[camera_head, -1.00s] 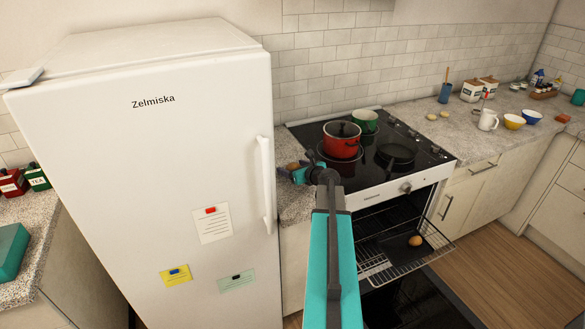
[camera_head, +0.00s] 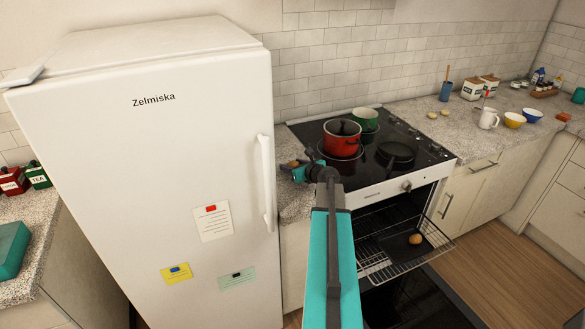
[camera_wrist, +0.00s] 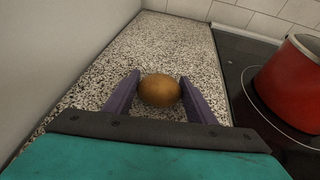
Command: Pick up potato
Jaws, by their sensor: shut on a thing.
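A brown potato (camera_wrist: 160,90) sits between the two purple fingers of my gripper (camera_wrist: 160,97) in the wrist view, over the speckled counter (camera_wrist: 158,42). My gripper is shut on it, with a finger at each side. In the head view my gripper (camera_head: 298,171) is over the narrow counter between the fridge and the stove, and the potato (camera_head: 293,163) shows only in part beyond it. Whether the potato touches the counter is hard to tell. Another potato-like brown item (camera_head: 415,239) lies on a tray on the pulled-out oven rack.
The white fridge (camera_head: 150,190) stands close on the left. A red pot (camera_head: 342,140), a green pot (camera_head: 365,119) and a dark pan (camera_head: 396,155) stand on the stove to the right. The oven rack (camera_head: 385,262) sticks out below.

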